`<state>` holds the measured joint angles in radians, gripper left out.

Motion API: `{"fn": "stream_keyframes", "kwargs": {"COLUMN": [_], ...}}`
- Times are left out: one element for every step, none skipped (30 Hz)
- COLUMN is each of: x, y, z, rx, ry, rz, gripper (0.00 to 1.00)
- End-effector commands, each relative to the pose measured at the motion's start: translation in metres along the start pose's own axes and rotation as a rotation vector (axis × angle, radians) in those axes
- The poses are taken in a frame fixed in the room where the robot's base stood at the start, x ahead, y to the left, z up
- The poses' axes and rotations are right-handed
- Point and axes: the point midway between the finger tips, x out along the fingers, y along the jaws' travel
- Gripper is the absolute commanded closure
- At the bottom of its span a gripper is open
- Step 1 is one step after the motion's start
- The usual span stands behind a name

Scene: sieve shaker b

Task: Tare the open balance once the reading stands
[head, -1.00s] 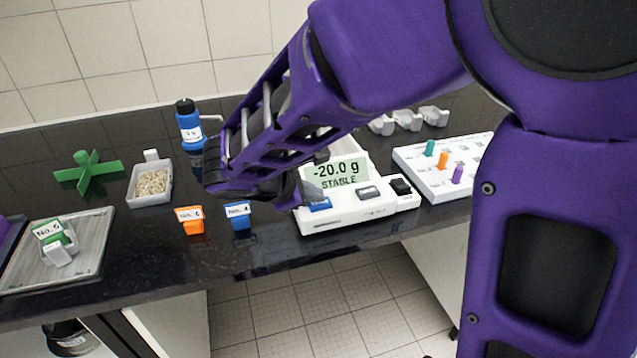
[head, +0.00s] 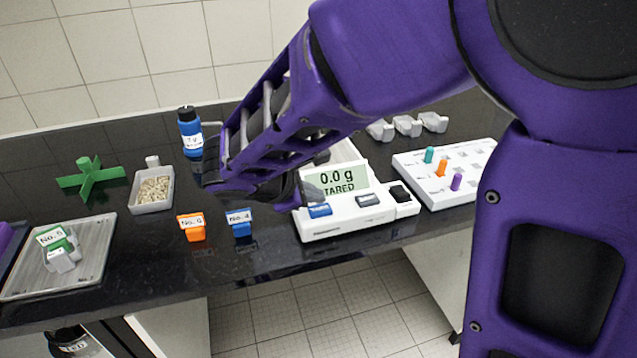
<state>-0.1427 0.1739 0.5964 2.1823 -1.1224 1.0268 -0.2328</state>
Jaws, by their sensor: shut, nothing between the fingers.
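The white open balance (head: 335,229) stands on the dark bench. Its display (head: 340,184) reads 0.0 g and TARED. A blue button (head: 319,210) is at the left of its front panel and a grey button (head: 369,200) is to the right of it. My gripper (head: 300,194) is shut and empty, just above and left of the blue button. It looks apart from the button, but the gap is hard to judge. My arm hides part of the balance's back and pan.
Orange (head: 192,227) and blue (head: 240,222) labelled clips stand left of the balance. A granule tub (head: 153,204), blue bottle (head: 190,130), green cross (head: 90,178) and metal tray (head: 95,270) are farther left. A white pegged board (head: 480,190) is at right.

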Motion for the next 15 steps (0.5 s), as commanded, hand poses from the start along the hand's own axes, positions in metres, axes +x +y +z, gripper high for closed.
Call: {"fn": "stream_keyframes", "kwargs": {"x": [0.0,0.0,0.0,-0.001,-0.001,-0.003,-0.004,-0.006,-0.009,-0.011,-0.013,-0.016,-0.018,-0.02,-0.023], "y": [0.0,0.0,0.0,0.001,0.001,0.002,0.003,0.004,0.006,0.008,0.01,0.012,0.014,0.015,0.017], "z": [0.0,0.0,0.0,0.0,0.001,0.002,0.003,0.004,0.006,0.008,0.01,0.012,0.013,0.015,0.017], "rx": [0.0,0.0,0.0,0.0,0.0,0.0,0.001,0.001,0.001,0.001,0.002,0.002,0.002,0.001,0.001], "ry": [0.0,0.0,0.0,0.0,0.0,0.0,0.0,0.0,0.0,0.0,0.0,0.0,0.0,0.0,0.0], "rz": [0.0,0.0,0.0,0.0,0.0,0.0,0.0,0.0,0.001,0.001,0.001,0.001,0.001,0.001,0.001], "gripper": [1.0,1.0,1.0,1.0,1.0,1.0,1.0,1.0,1.0,1.0,1.0,1.0,1.0,1.0,1.0]}}
